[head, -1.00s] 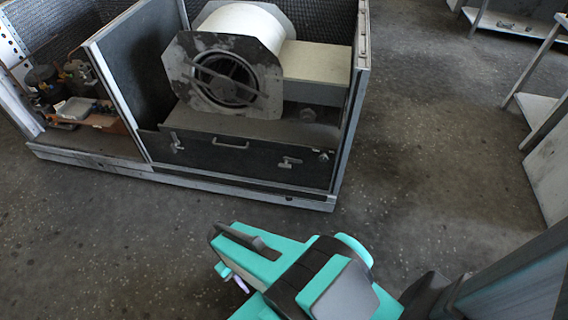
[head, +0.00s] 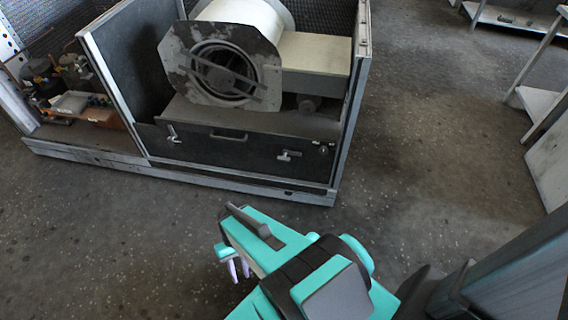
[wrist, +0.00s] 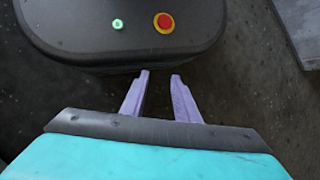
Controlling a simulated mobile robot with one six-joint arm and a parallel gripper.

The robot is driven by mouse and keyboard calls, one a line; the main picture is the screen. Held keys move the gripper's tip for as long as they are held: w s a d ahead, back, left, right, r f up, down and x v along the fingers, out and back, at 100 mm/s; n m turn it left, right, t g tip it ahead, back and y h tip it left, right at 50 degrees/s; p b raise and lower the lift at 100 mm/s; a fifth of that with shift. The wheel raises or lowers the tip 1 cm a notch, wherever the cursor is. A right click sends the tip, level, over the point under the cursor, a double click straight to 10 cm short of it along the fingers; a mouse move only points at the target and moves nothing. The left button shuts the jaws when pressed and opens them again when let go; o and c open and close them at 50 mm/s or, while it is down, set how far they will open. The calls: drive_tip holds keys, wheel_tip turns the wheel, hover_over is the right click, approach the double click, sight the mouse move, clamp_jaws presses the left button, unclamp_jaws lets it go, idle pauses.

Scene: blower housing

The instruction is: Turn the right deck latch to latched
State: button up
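The right deck latch (head: 289,155) is a small metal handle on the dark front panel below the blower. Its handle lies roughly level. The left deck latch (head: 172,134) sits at the panel's left end and its handle stands more upright. My gripper (head: 238,271) is well in front of and below the panel, over the floor, touching nothing. In the wrist view my gripper (wrist: 159,74) shows two pale purple fingers set apart with nothing between them. The latches are not in the wrist view.
A bar handle (head: 229,135) is in the middle of the panel. The blower (head: 225,70) sits above it inside the open metal housing (head: 352,110). The floor (head: 130,235) between me and the housing is clear. A bench (head: 540,105) stands at the right.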

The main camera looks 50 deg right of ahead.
drive_tip(key=w+d+f+m+t+y+b, duration=0.3)
drive_tip(key=w+d+m+t+y+b, duration=0.3)
drive_tip(key=w, duration=0.4)
drive_tip(key=m+t+h+b, duration=0.6)
drive_tip(key=m+t+b, duration=0.1)
drive_tip(key=t+b, duration=0.8)
approach(288, 161)
drive_tip(key=shift+s+f+t+p, duration=0.5)
drive_tip(key=shift+s+f+t, duration=0.2)
drive_tip(key=shift+s, duration=0.15)
drive_tip(key=shift+m, duration=0.3)
drive_tip(key=shift+w+a+b, duration=0.4)
drive_tip(key=shift+w, duration=1.85)
drive_tip(key=shift+w+a+b, duration=0.4)
drive_tip(key=shift+w, duration=1.9)
drive_tip(key=shift+w+a+b, duration=0.4)
drive_tip(key=shift+w, duration=1.85)
